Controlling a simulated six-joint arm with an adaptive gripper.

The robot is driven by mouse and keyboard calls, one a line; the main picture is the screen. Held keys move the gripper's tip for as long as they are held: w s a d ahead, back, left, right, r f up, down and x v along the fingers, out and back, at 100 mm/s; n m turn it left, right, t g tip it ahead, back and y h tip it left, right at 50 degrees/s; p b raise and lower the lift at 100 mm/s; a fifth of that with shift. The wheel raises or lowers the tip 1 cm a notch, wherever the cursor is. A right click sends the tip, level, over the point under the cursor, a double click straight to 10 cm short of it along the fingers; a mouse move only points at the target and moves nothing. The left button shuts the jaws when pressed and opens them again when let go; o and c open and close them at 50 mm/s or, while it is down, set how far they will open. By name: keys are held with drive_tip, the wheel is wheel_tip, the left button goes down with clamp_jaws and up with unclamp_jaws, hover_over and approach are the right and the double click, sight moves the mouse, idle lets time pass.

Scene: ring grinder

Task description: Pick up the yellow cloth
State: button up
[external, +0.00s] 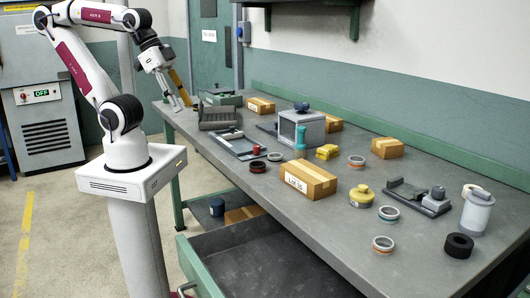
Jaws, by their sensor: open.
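The yellow cloth (327,152) looks like a small folded yellow bundle. It lies on the workbench (330,245) near the middle, in front of the grey box-shaped machine. My gripper (182,103) hangs at the far left end of the bench, pointing down. It is open and I see nothing between its fingers. It is well to the left of the cloth and apart from it.
An open drawer (270,265) juts out below.

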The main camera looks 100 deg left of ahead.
drive_tip(key=w+d+r+n+t+h, duration=0.1)
drive_tip(key=w+d+r+t, duration=0.15)
drive_tip(key=w, duration=0.65)
drive_tip(key=w+d+r+t+h, duration=0.1)
drive_tip(key=w+d, duration=0.2)
drive_tip(key=w, duration=0.6)
drive_tip(key=w+a+f+n+t+y, duration=0.2)
drive_tip(key=w+n, duration=0.1)
drive_tip(key=w, duration=1)
drive_tip(key=w+a+f+n+y, duration=0.4)
drive_tip(key=w+a+f, duration=0.3)
drive_tip(key=w, duration=0.1)
drive_tip(key=a+f+n+g+y, duration=0.1)
drive_tip(key=a+f+y, duration=0.1)
drive_tip(key=a+f, duration=0.1)
drive_tip(key=s+a+f+n+g+y, duration=0.1)
drive_tip(key=a+f+y, duration=0.1)
drive_tip(key=f, duration=0.2)
drive_tip(key=a+f+n+g+y, duration=0.1)
drive_tip(key=a+f+y, duration=0.1)
drive_tip(key=a+f, duration=0.1)
drive_tip(key=shift+s+a+f+g+y, duration=0.25)
drive_tip(key=shift+s+a+f+y, duration=0.05)
drive_tip(key=shift+s+f+y, duration=0.1)
drive_tip(key=shift+s+a+f+n+y, duration=0.3)
drive_tip(key=shift+s+a+f+y, duration=0.05)
drive_tip(key=shift+y, duration=0.05)
drive_tip(key=shift+a, duration=0.1)
